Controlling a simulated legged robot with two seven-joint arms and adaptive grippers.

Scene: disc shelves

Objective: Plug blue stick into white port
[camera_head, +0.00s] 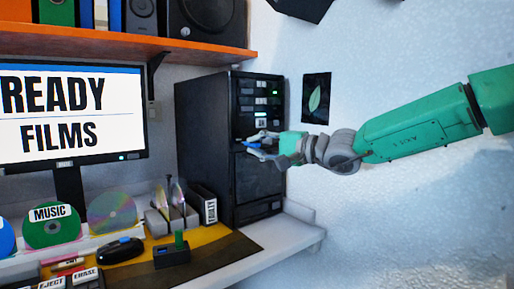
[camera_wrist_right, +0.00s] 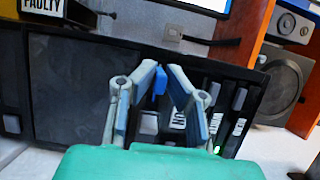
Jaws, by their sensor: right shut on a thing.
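My right gripper (camera_head: 264,147) reaches in from the right and is at the front of the black computer tower (camera_head: 203,140). In the right wrist view its two fingers (camera_wrist_right: 163,78) are closed on the small blue stick (camera_wrist_right: 160,83), which shows between the fingertips. A white port (camera_wrist_right: 148,123) shows on the tower front between the fingers in the wrist view; a pale patch (camera_head: 261,123) shows just above the gripper in the head view. I cannot tell whether the stick touches the port. My left gripper is out of view.
A monitor (camera_head: 70,112) stands at the left, with discs (camera_head: 112,212), a disc rack (camera_head: 160,220) and a joystick box (camera_head: 172,256) on the desk. An orange shelf (camera_head: 120,45) with speakers is above.

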